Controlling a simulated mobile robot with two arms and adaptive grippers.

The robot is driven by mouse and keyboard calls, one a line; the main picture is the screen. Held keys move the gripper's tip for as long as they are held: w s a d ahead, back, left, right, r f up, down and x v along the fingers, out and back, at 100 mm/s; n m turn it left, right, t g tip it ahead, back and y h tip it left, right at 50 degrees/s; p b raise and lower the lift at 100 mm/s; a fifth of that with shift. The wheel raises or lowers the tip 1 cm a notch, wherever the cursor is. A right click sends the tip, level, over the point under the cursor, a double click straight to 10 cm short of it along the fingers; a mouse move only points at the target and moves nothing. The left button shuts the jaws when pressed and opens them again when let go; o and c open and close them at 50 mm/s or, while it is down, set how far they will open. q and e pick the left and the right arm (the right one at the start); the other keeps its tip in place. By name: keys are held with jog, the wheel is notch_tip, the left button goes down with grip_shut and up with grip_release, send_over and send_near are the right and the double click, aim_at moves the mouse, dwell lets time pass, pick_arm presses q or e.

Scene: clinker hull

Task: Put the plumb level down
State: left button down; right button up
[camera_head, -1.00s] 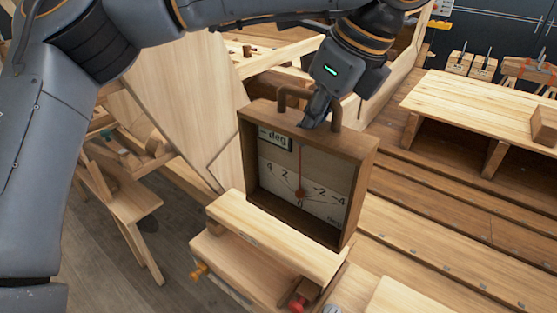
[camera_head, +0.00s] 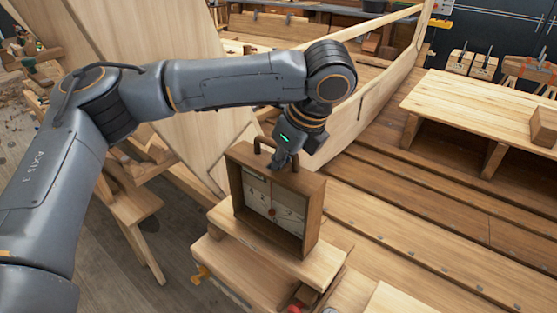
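The plumb level (camera_head: 273,208) is a brown wooden box frame with a pale dial and a handle on top. It is upright over the pale wooden block bench (camera_head: 318,272). Its lower edge meets the bench top in the picture, but I cannot tell whether its weight rests there. My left gripper (camera_head: 284,160) is at the handle from above and appears shut on it; the fingers are partly hidden by the handle and frame. My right gripper is out of view.
A large pale hull panel (camera_head: 155,65) stands behind on the left. A plank-topped bench (camera_head: 480,105) is at the right, with a small wooden block (camera_head: 543,126) on it. Red and yellow knobs (camera_head: 198,273) stick out from the low bench. The planked floor at right is clear.

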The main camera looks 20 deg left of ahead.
pick_arm(q)
jog(key=shift+f, duration=0.3)
jog(key=c, duration=1.5)
grip_release()
jog(key=shift+f, duration=0.1)
jog(key=shift+o, duration=0.2)
jog(key=shift+s, duration=0.1)
jog(key=shift+r, duration=0.4)
jog(key=v, duration=1.2)
jog(key=shift+b, duration=0.45)
